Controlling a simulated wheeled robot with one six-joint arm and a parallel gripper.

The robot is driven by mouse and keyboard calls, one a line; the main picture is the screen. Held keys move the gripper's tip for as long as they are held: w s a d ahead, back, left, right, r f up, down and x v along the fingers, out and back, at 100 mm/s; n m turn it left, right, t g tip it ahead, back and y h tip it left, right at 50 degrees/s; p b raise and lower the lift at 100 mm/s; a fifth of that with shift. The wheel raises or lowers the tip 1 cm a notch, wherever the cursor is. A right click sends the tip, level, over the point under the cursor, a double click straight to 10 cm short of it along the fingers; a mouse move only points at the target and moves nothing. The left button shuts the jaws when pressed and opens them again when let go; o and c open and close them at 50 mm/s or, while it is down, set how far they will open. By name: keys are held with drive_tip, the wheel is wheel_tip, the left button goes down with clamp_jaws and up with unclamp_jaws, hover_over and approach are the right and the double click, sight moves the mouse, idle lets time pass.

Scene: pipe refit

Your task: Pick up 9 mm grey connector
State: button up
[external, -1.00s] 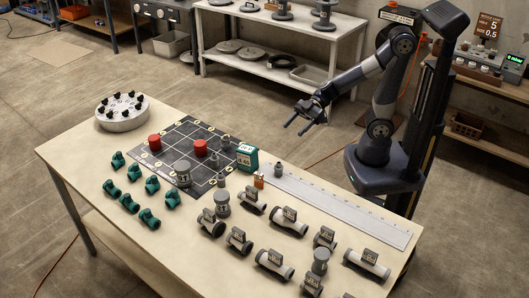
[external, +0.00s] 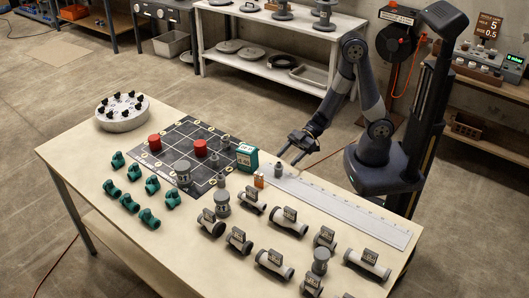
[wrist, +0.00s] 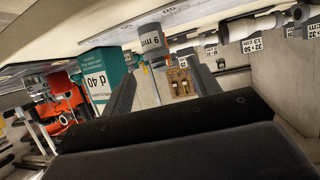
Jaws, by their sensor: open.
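The 9 mm grey connector (external: 278,170) stands on the table beside the long white ruler strip, right of the teal box. In the wrist view the connector (wrist: 152,42) shows its "9 mm" label near the top centre, beyond the fingers. My gripper (external: 289,160) is open and empty, a little above and behind the connector, with its fingers pointing toward it. In the wrist view my gripper's fingers (wrist: 154,90) stand apart, with a gap between them.
A teal box (external: 247,158) marked "d 40" stands left of the connector, and a small orange-brown item (external: 259,181) stands close in front. The white ruler strip (external: 340,208) runs to the right. Labelled pipes (external: 289,222) lie in front. A dark grid mat (external: 180,140) with red and grey pieces lies left.

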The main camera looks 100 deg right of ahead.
sight(277, 169)
drive_tip(key=x, duration=0.3)
drive_tip(key=shift+w+a+f, duration=0.15)
drive_tip(key=shift+w+f, duration=0.05)
drive_tip(key=x, duration=0.4)
drive_tip(key=shift+w+f, duration=0.3)
drive_tip(key=shift+f, duration=0.15)
drive_tip(key=shift+c, duration=0.6)
drive_tip(key=c, duration=0.9)
drive_tip(key=shift+c, duration=0.2)
